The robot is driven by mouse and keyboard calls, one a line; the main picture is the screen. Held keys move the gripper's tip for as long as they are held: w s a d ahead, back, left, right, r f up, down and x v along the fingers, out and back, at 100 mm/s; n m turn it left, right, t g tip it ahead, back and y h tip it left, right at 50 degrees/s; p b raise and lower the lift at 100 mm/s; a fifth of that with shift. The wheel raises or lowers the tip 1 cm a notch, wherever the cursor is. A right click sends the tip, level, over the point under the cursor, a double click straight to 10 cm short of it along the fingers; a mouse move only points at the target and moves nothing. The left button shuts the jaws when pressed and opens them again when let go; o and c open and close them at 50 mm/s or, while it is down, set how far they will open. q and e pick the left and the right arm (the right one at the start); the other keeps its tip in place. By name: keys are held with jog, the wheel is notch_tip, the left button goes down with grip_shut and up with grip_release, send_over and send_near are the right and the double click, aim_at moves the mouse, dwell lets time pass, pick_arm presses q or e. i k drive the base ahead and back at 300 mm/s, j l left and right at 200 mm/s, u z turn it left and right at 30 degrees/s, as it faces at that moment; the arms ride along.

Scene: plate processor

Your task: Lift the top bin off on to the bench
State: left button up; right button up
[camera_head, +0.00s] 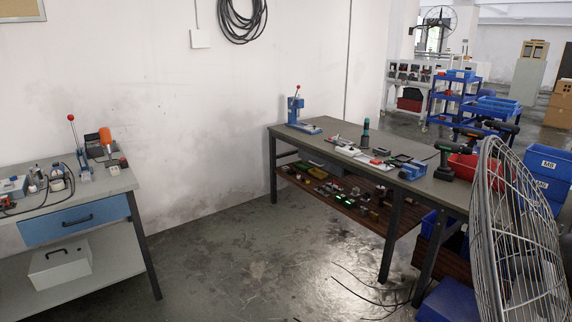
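Blue bins stand stacked at the right edge, partly behind a wire fan guard. The top bin (551,166) has a white label on its front, and a lower bin (550,187) with a similar label sits under it. A dark-topped bench (440,188) runs from the middle to the right, beside the stack. Neither of my grippers is in view.
The large wire fan guard (515,235) stands in front of the bench's right end and the bins. A red bin (466,167) and power drills (445,160) crowd that end. Loose cables lie on the floor. Open floor (235,250) lies between this bench and the left workbench (110,184).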

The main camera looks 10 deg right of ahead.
aim_at(555, 163)
jog(key=i+z, duration=0.1)
jog(key=i, duration=0.45)
jog(key=i+j+z, duration=0.15)
jog(key=i, duration=0.35)
jog(key=i+j+z, duration=0.1)
jog(key=i, duration=0.45)
